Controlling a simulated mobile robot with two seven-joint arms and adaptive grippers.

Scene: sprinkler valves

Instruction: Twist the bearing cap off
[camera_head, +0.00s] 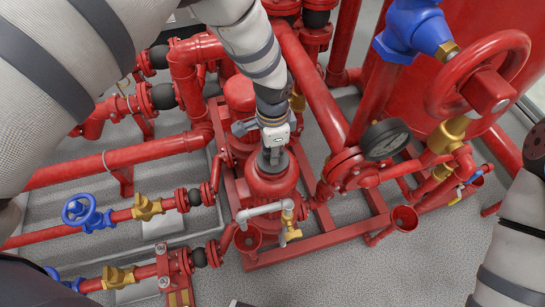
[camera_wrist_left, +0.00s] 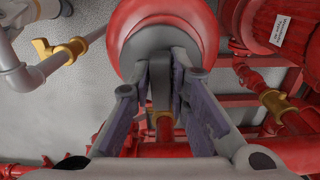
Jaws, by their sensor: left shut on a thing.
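The bearing cap (camera_head: 262,165) is a dark grey round piece on top of a red upright housing (camera_head: 271,187) in the middle of the head view. In the left wrist view the grey cap (camera_wrist_left: 135,52) sits against the red round housing (camera_wrist_left: 198,15), with a narrow grey part standing out from it. My left gripper (camera_head: 273,156) comes down on the cap from above. In the left wrist view its two fingers (camera_wrist_left: 160,88) are shut on that narrow part, one on each side. The fingers hide some of the cap. My right gripper is not visible.
Red pipes surround the housing. A black gauge (camera_head: 385,139) and a large red handwheel (camera_head: 478,75) are at right. A blue handwheel (camera_head: 83,212) is at left. A grey pipe with a brass valve (camera_head: 289,226) is just in front of the housing. The front right floor is clear.

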